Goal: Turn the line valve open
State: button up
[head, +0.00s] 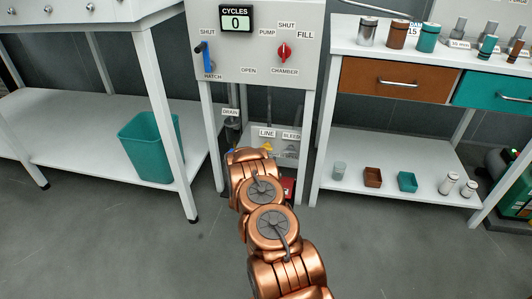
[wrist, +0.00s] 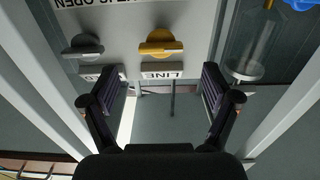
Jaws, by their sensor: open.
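The line valve has a yellow handle (wrist: 160,48), which lies crosswise in the wrist view beside an upside-down LINE label (wrist: 162,74). In the head view the yellow handle (head: 267,147) shows low under the machine, just above my arm. My gripper (wrist: 158,92) is open and empty. Its two dark fingers are spread on either side of the LINE label, short of the handle and apart from it. In the head view my arm hides the gripper.
A grey bleed valve handle (wrist: 83,48) sits left of the yellow one in the wrist view. A clear cylinder (wrist: 255,45) is on the right. White frame legs (head: 212,140) flank the space. A red object (head: 287,188) lies low behind my arm. The front floor is clear.

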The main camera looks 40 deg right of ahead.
aim_at(266, 148)
jog(key=shift+b+x, duration=1.15)
jog(key=shift+x, duration=2.65)
jog(key=shift+c, duration=0.3)
